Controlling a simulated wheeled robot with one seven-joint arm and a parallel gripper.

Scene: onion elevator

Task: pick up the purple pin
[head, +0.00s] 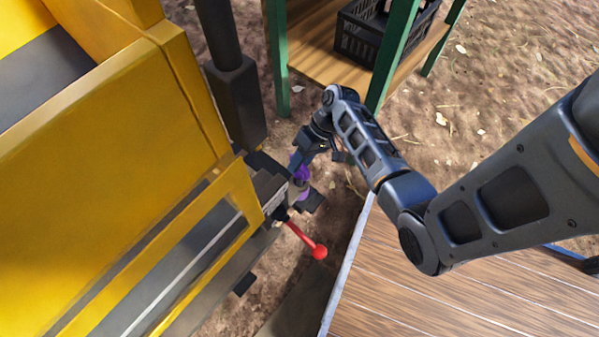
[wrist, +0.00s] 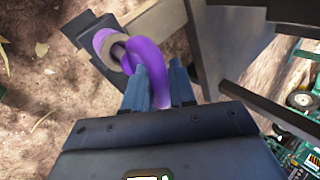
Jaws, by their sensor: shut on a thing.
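The purple pin (wrist: 150,56) shows in the wrist view as a thick purple loop whose end sits in a round metal collar on a dark bracket (wrist: 98,50). My gripper (wrist: 158,70) has its two blue-grey fingers around the loop, and the jaws are shut on it. In the head view the purple pin (head: 302,172) is a small purple patch beside the yellow machine, partly covered by my gripper (head: 302,160). I cannot tell how deep the pin sits in the collar.
The yellow machine (head: 110,180) fills the left, with a red-knobbed lever (head: 319,251) just below the pin. A green-legged table (head: 390,60) with a black crate (head: 372,40) stands behind. A wooden platform (head: 460,290) lies at lower right. Bare ground is between them.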

